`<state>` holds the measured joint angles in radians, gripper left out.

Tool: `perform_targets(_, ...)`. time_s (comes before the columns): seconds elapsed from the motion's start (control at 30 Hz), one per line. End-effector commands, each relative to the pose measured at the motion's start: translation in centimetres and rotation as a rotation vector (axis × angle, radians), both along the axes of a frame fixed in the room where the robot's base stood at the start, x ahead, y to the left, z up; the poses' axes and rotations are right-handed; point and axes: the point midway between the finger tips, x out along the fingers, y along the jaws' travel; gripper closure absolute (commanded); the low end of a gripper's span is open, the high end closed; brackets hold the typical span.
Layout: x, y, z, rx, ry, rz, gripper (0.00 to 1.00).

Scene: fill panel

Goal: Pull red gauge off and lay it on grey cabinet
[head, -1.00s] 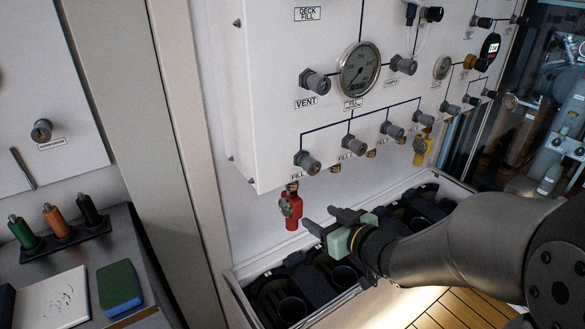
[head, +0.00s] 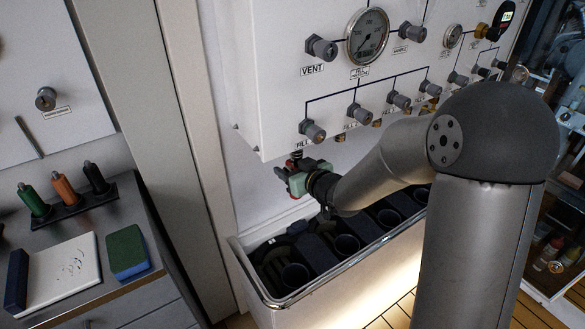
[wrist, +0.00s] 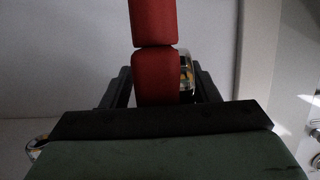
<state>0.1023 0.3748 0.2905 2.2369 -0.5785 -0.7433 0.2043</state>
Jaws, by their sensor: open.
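The red gauge (head: 297,186) hangs under the leftmost fill valve (head: 312,131) at the lower left of the white panel. My gripper (head: 289,177) is at it and hides much of it in the head view. In the wrist view the red body (wrist: 155,75) stands upright between the two dark fingers of my gripper (wrist: 160,88), with a bit of its round dial at its right side. The fingers are open, one on each side. The grey cabinet (head: 132,212) stands at the left.
On the cabinet top are a holder with green, orange and black handles (head: 66,195), a white board (head: 65,272) and a green-blue sponge (head: 127,252). Bare top shows around them. A bin with dark cups (head: 262,298) lies below the panel. A pale post (head: 190,120) stands between cabinet and panel.

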Motion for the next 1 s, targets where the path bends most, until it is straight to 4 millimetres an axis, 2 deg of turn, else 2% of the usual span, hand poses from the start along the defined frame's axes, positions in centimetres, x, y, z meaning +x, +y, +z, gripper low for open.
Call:
perform_targets(0.2, 0.0, 0.0, 0.0, 0.0, 0.0, 0.0, 0.45)
perform_targets(0.23, 0.0, 0.0, 0.0, 0.0, 0.0, 0.0, 0.48)
perform_targets(0.4, 0.0, 0.0, 0.0, 0.0, 0.0, 0.0, 0.96)
perform_targets(0.43, 0.0, 0.0, 0.0, 0.0, 0.0, 0.0, 1.0)
perform_targets(0.67, 0.0, 0.0, -0.3, 0.0, 0.0, 0.001, 1.0)
perform_targets(1.0, -0.1, 0.0, -1.8, -0.001, 0.003, 0.001, 1.0)
